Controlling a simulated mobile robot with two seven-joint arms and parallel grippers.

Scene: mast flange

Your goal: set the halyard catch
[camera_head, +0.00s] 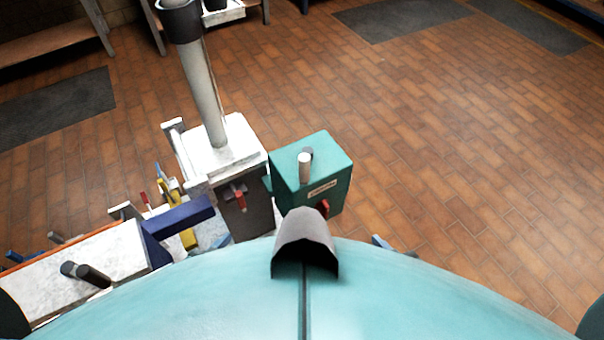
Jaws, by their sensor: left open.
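A pale mast (203,95) leans slightly in the picture and rises from a white flange block (220,150). A small red lever (239,199) sits on the front of the block's dark lower part. Against the block's right side stands a teal box (331,172) with a label, a pale peg (304,167) on top and a red part (323,208) low on its front. I cannot tell which red part is the halyard catch, or whether it is set. Neither of my grippers can be made out.
A white-topped bench (55,285) with two dark cylinders stands at lower left. A blue block (180,217) and yellow and red items crowd the space beside the mast foot. My teal body hides the near area. Tiled floor (470,160) is open on the right.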

